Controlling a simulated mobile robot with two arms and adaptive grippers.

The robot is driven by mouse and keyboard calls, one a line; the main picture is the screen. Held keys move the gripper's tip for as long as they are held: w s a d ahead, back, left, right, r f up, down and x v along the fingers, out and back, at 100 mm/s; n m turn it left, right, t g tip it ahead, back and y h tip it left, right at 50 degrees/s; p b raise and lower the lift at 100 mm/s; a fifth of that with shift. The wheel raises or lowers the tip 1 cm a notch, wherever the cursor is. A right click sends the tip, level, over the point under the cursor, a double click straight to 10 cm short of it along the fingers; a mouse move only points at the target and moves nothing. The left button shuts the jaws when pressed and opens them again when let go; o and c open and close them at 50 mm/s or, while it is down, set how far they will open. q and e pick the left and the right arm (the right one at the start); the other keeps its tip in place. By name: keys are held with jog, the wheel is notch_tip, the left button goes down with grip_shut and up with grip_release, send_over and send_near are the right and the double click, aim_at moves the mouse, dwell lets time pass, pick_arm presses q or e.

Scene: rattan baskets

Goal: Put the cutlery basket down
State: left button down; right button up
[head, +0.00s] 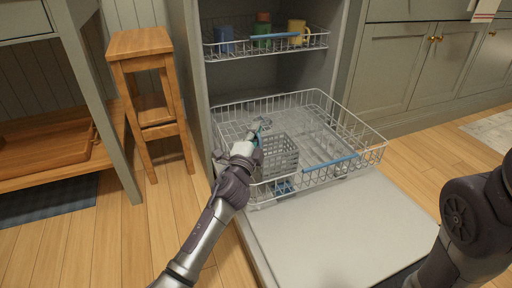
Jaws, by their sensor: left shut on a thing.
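The cutlery basket (282,157) is a small grey lattice basket at the front left of the dishwasher's pulled-out lower rack (372,150). It looks upright and within the rack's outline; I cannot tell whether its bottom touches the rack. My left gripper (259,136) is at the basket's left, far side and is shut on it. The gripper and wrist hide part of the basket's left side, so the exact grip is hard to see. Part of my right arm shows at the lower right, but its gripper is outside the view.
The dishwasher door (335,230) lies open below the lower rack. The upper rack (265,49) holds a blue cup (224,37), a green cup (262,38) and a yellow mug (297,31). A wooden stool (141,43) stands to the left. The lower rack's right part looks clear.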

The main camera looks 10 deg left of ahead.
pick_arm(q)
jog(key=shift+f+b, duration=1.25)
jog(key=shift+f, duration=0.55)
jog(key=c, duration=1.3)
grip_release()
jog(key=shift+o, duration=0.2)
jog(key=shift+r, duration=0.15)
